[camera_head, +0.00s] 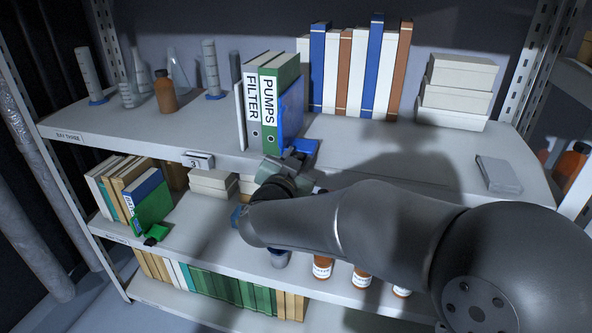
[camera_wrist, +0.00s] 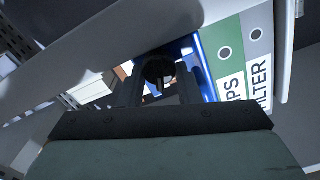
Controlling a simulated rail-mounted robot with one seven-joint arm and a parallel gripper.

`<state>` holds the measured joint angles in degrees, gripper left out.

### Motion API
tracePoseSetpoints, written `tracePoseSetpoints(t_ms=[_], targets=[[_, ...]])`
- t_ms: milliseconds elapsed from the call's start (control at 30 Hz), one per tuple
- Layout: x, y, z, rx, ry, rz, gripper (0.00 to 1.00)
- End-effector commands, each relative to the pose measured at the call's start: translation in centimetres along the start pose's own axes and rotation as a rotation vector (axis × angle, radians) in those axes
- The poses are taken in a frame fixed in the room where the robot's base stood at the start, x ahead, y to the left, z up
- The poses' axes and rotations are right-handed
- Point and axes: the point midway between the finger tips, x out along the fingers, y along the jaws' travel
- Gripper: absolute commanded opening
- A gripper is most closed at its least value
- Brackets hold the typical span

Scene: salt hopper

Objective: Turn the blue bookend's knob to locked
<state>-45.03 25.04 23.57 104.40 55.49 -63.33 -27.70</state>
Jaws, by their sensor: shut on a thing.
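The blue bookend (camera_head: 291,108) stands upright on the upper shelf, against the right side of the green PUMPS binder (camera_head: 272,90). Its blue foot (camera_head: 304,146) shows near the shelf's front edge. In the wrist view, the bookend (camera_wrist: 205,68) lies behind a round dark knob (camera_wrist: 158,68) with a pale mark on its lower part. My gripper (camera_wrist: 158,84) has one finger on each side of the knob and is shut on it. In the head view, my gripper (camera_head: 291,160) and wrist hide the knob. I cannot read any locked marking.
The white FILTER binder (camera_head: 251,100) stands left of PUMPS. Tall books (camera_head: 345,70) and white boxes (camera_head: 455,88) stand farther right. Glassware and a brown bottle (camera_head: 165,92) are at left. A green bookend (camera_head: 155,234) and bottles (camera_head: 322,267) are on the shelf below.

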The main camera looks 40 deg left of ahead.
Motion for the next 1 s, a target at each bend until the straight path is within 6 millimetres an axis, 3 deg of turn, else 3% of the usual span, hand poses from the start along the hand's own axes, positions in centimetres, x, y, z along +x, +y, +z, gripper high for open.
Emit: tracePoseSetpoints(t_ms=[400,867,900,967,1000], targets=[[-0.03,0.19,0.20,0.167,-0.002,0.000,0.08],[-0.05,0.13,0.11,0.180,-0.003,-0.001,0.08],[-0.05,0.13,0.11,0.180,-0.003,-0.001,0.39],[-0.05,0.13,0.11,0.180,-0.003,-0.001,0.52],[-0.04,0.14,0.11,0.180,-0.003,0.000,0.52]])
